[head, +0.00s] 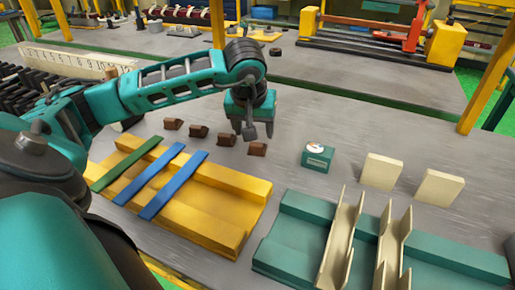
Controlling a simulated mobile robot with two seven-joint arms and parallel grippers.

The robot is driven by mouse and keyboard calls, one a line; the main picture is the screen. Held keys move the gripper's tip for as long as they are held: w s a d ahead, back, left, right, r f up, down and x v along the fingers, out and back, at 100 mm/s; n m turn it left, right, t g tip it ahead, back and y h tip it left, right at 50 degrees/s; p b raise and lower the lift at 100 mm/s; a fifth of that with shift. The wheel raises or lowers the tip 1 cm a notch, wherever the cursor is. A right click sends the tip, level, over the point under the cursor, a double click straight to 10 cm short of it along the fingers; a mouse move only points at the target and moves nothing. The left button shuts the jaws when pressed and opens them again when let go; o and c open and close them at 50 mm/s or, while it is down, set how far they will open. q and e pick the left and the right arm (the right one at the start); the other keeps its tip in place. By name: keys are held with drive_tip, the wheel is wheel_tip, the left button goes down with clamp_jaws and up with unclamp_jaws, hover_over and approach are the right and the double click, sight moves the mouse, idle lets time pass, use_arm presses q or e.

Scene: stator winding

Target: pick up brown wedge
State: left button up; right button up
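Several small brown wedges lie in a slanting row on the grey table: one at the left (173,123), two in the middle (198,131) (227,139), and one at the right end (257,149). My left gripper (252,128) points down just above and behind the two right-hand wedges. Its fingers look spread apart, and I see no wedge between them. Whether it touches any wedge cannot be told from this view. My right gripper is not in view.
A yellow tray (235,183) with green and blue strips stands in front of the wedges. A teal tray (300,232) with cream channels is at front right. A small teal box (318,158) and two cream blocks (381,171) (439,187) stand right of the wedges.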

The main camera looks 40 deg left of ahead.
sight(257, 143)
use_arm(q)
drive_tip(key=shift+x, duration=2.8)
drive_tip(key=shift+d, duration=0.15)
drive_tip(key=shift+c, duration=0.4)
drive_tip(key=c, duration=1.1)
